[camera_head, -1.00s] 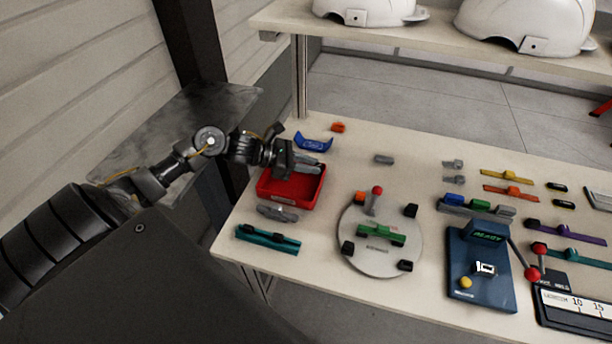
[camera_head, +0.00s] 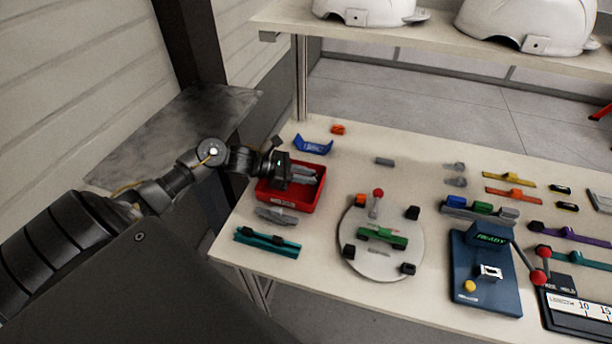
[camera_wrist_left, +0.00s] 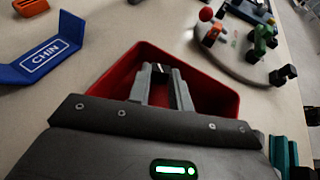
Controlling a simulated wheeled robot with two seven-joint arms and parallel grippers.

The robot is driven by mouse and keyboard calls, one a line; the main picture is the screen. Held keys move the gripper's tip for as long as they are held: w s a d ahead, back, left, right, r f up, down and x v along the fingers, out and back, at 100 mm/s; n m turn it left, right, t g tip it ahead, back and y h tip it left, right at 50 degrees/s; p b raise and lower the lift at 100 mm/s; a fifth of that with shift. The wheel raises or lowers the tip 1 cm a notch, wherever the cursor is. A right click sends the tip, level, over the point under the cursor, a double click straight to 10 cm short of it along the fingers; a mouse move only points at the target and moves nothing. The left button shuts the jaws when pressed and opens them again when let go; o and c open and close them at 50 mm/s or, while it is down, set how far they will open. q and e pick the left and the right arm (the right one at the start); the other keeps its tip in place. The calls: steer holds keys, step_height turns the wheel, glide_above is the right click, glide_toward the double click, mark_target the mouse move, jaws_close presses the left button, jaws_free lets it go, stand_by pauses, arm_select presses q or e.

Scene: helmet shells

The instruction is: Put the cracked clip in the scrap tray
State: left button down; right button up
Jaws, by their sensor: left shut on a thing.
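The red tray (camera_head: 292,205), which I take for the scrap tray, sits at the left end of the table; its front label is too small to read. It also shows in the left wrist view (camera_wrist_left: 213,87). My left gripper (camera_head: 304,173) is over the tray, its grey fingers reaching down inside the rim. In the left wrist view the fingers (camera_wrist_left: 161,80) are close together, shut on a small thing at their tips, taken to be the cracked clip. The fingers hide most of it, so its crack and contact with the tray floor cannot be told.
A blue CHIN piece (camera_head: 313,146) lies behind the tray. A grey piece (camera_head: 276,217) and a teal strip (camera_head: 266,242) lie in front of it. A round fixture (camera_head: 376,252) with a red-knobbed lever stands to the right. Table between tray and fixture is clear.

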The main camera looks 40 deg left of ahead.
arm_select(q)
steer(key=c, duration=1.3)
jaws_free()
steer(key=shift+r, duration=0.1)
steer(key=v, duration=0.2)
steer(key=b+v, duration=0.1)
steer(key=v, duration=0.1)
steer(key=b+v, duration=0.1)
steer(key=v, duration=0.2)
steer(key=shift+s+a+f, duration=0.1)
steer(key=shift+s+f, duration=0.05)
steer(key=shift+f, duration=0.15)
steer(key=v, duration=0.3)
steer(key=shift+s+a+r, duration=0.1)
steer(key=shift+a+r, duration=0.05)
steer(key=shift+r, duration=0.15)
steer(key=shift+s+a+r+b, duration=0.25)
steer(key=shift+a+b, duration=0.05)
steer(key=shift+a, duration=0.05)
steer(key=shift+s+r, duration=0.1)
arm_select(e)
steer(key=f, duration=0.1)
steer(key=d, duration=0.1)
steer(key=f, duration=0.1)
steer(key=shift+w+d+f, duration=0.25)
steer(key=shift+d+f, duration=0.1)
steer(key=shift+d, duration=0.05)
steer(key=shift+a, duration=0.3)
